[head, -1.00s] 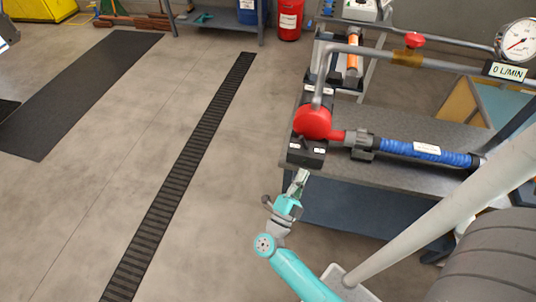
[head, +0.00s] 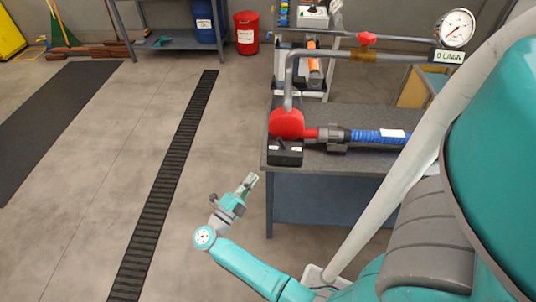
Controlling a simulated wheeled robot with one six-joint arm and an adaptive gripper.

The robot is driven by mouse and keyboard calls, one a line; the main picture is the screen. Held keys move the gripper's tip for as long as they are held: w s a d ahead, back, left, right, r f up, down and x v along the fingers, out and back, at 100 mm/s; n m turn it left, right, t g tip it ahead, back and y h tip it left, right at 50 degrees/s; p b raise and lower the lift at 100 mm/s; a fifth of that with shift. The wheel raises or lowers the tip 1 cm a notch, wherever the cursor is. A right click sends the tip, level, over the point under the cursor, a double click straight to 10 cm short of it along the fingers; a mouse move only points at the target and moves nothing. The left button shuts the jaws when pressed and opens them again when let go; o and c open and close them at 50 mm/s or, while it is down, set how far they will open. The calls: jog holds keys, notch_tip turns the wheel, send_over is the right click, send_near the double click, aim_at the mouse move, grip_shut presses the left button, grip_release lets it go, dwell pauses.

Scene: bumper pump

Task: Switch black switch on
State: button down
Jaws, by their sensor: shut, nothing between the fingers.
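A black box (head: 286,152) with small white labels sits at the front left corner of the grey bench, below the red round pump (head: 286,123). A separate black switch on it is too small to make out, and so is its position. My gripper (head: 250,179) is shut and empty. It is in the open over the floor, left of the bench and a little lower in the picture than the black box, apart from it.
A blue hose (head: 378,136) runs right from the pump along the grey bench (head: 330,158). A grey pipe, a red valve handle (head: 367,38) and a gauge (head: 457,28) reading 0 L/MIN stand above.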

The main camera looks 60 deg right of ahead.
aim_at(280, 142)
jog(key=x, duration=1.4)
jog(key=shift+s+d+r+m+y, duration=0.15)
jog(key=shift+s+r+m+y, duration=0.15)
jog(key=shift+m+y, duration=0.5)
jog(key=m, duration=0.1)
jog(key=s+m+y, duration=0.1)
jog(key=shift+d+r+m, duration=0.2)
jog(key=shift+r+m, duration=0.1)
jog(key=shift+r, duration=0.05)
jog(key=m+y, duration=0.1)
jog(key=s+m+y, duration=0.1)
jog(key=m, duration=0.1)
jog(key=shift+s+d+r, duration=0.25)
jog(key=shift+s+d, duration=0.05)
jog(key=shift+d, duration=0.05)
jog(key=shift+a, duration=0.1)
